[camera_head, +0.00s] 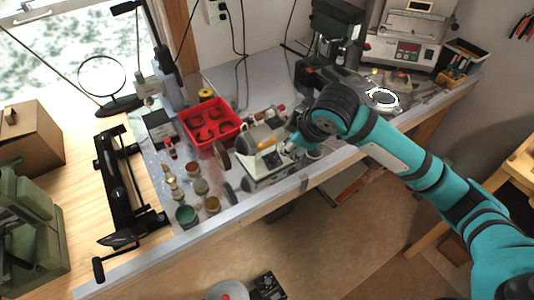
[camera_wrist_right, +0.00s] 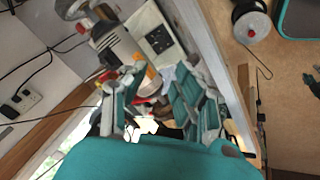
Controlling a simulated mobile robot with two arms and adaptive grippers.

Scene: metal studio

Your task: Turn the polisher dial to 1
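The polisher (camera_head: 262,138) is a grey bench motor on a pale base, near the front edge of the workbench. A dark wheel (camera_head: 222,155) sits at its left end. My right gripper (camera_head: 291,148) is at the polisher's right end, small and partly hidden by my wrist. In the right wrist view the polisher's motor (camera_wrist_right: 112,42) and its pale base with a black panel (camera_wrist_right: 158,39) lie beyond the fingers. The dial is too small to make out. My right gripper (camera_wrist_right: 158,98) has its fingers apart with nothing seen held between them. My left gripper is not in view.
A red tray (camera_head: 210,143) stands left of the polisher, with several small jars (camera_head: 187,214) in front of it. A drill press (camera_head: 330,35) stands behind. The floor in front of the bench (camera_head: 340,240) is mostly clear.

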